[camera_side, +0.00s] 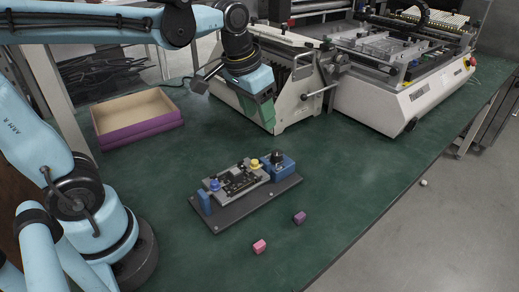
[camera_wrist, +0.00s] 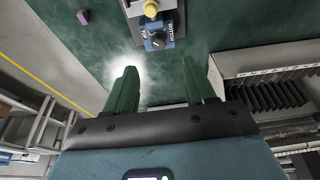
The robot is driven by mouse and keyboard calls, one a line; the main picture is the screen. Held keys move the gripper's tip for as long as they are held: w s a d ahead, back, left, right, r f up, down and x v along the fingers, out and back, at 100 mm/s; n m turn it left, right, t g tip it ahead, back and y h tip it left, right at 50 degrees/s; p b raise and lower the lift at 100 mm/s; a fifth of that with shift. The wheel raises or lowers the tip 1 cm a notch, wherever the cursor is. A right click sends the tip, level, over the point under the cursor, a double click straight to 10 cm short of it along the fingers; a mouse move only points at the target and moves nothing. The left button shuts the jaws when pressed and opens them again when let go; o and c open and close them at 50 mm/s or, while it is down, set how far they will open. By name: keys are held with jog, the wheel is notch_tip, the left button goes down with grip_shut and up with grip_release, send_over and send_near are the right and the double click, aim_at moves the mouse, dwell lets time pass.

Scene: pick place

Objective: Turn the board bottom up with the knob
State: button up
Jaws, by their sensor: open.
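A board (camera_side: 238,180) with a dark circuit face sits in a fixture on a dark base plate (camera_side: 221,222) on the green table. A blue block (camera_side: 284,169) at the fixture's right end carries a black knob (camera_side: 277,157). In the wrist view the knob (camera_wrist: 157,40) is ahead of the fingers, beside white lettering that appears to include BOTTOM. My gripper (camera_side: 257,108) hangs above and behind the fixture in the side view. In the wrist view my gripper (camera_wrist: 160,68) has its green fingers apart with nothing between them.
A yellow knob (camera_side: 255,163) and a blue knob (camera_side: 214,184) are on the fixture. A pink cube (camera_side: 259,246) and a purple cube (camera_side: 299,217) lie in front. An open purple box (camera_side: 137,139) is left. Large machines (camera_side: 400,87) stand behind; the table right of the fixture is clear.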

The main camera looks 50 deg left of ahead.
jog(key=g, duration=0.2)
send_over(277, 152)
jog(key=s, duration=0.1)
jog(key=w+g, duration=0.1)
notch_tip(277, 152, down, 12)
dwell(0.5)
grip_shut()
dwell(0.3)
